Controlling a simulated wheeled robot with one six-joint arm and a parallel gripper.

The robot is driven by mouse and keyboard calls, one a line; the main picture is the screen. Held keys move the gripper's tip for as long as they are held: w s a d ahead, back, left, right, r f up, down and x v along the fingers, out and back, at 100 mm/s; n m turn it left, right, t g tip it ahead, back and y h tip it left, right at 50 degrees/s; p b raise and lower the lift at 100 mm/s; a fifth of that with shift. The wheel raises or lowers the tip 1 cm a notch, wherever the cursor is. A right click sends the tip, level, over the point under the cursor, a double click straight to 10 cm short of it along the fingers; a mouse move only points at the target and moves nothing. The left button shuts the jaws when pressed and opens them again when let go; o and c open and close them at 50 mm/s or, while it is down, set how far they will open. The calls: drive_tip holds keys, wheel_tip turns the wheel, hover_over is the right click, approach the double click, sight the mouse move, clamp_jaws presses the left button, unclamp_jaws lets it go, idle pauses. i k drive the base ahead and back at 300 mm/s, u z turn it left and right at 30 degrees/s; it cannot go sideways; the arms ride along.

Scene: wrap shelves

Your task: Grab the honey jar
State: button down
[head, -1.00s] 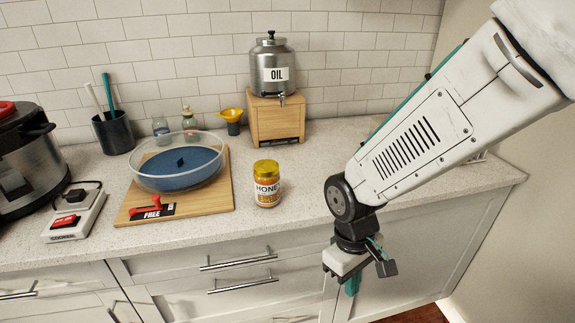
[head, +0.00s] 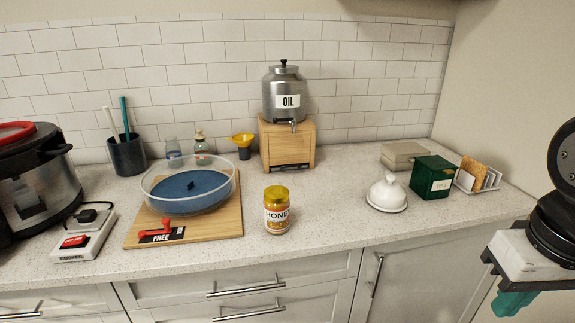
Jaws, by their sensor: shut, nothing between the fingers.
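The honey jar (head: 277,212) stands upright on the speckled counter, right of the wooden board. It has a yellow lid and a white label with dark letters. My gripper (head: 515,300) is at the lower right of the head view, in front of the cabinets and well apart from the jar. Its teal fingers are close together with nothing held, and part of it is cut off by the picture's edge.
A glass bowl (head: 160,203) with blue contents sits on a wooden board (head: 215,225) left of the jar. An oil dispenser (head: 284,92) stands behind on a wooden stand (head: 309,142). A white domed dish (head: 386,194) and green box (head: 432,177) are right. Counter between is clear.

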sight(277, 217)
drive_tip(key=u, duration=0.5)
drive_tip(key=k, duration=0.55)
drive_tip(key=u, duration=0.75)
drive_tip(key=i, duration=0.9)
drive_tip(key=z, duration=0.9)
drive_tip(key=i, duration=0.35)
drive_tip(key=z, duration=0.45)
